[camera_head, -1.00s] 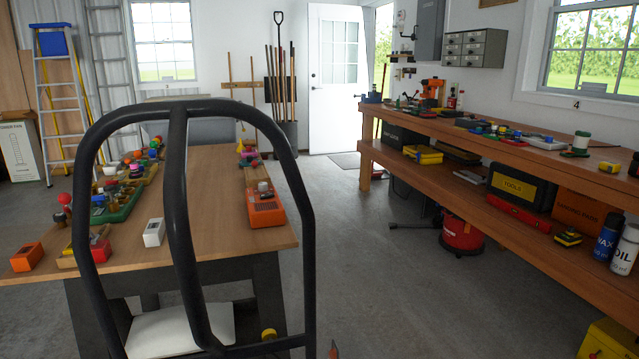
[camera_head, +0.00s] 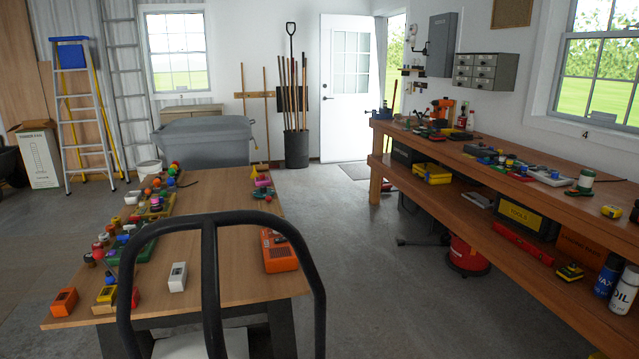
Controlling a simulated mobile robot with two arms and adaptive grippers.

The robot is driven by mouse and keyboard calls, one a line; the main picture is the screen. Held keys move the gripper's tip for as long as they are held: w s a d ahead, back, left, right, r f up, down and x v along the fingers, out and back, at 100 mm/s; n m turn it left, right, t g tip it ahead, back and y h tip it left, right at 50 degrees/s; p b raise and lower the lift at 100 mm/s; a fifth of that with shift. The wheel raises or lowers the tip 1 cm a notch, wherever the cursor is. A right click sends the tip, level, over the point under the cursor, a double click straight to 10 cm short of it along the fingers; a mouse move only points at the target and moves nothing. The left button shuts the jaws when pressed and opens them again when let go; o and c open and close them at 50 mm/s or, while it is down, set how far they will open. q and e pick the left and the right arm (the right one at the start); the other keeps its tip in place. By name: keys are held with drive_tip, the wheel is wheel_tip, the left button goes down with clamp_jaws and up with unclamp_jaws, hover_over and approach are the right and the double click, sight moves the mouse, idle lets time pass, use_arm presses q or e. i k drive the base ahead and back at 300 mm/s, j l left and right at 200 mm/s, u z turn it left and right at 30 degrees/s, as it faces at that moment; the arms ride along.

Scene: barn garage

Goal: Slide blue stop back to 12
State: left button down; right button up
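I cannot make out a blue stop or a scale with a 12 for certain. Neither of my grippers is in view.
A black tubular frame (camera_head: 209,290) stands close in front, covering part of the table's near side. Open concrete floor (camera_head: 350,240) lies between table and workbench. A grey bin (camera_head: 205,142), stepladder (camera_head: 80,120) and red canister (camera_head: 467,257) stand around it.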

sight(110, 281)
drive_tip(key=u, duration=1.6)
drive_tip(key=j+u, duration=0.35)
drive_tip(key=i+j+u, duration=0.15)
drive_tip(key=u, duration=0.25)
drive_tip(key=i+j+u, duration=0.2)
drive_tip(key=j+u, duration=0.15)
drive_tip(key=i+j, duration=0.2)
drive_tip(key=i, duration=0.15)
drive_tip(key=i+j, duration=0.2)
drive_tip(key=i, duration=0.15)
drive_tip(key=i+z, duration=0.1)
drive_tip(key=z, duration=0.3)
drive_tip(key=i+z, duration=0.15)
drive_tip(key=z, duration=0.2)
drive_tip(key=i+z, duration=0.1)
drive_tip(key=z, duration=0.3)
drive_tip(key=i+j+z, duration=0.1)
drive_tip(key=z, duration=0.25)
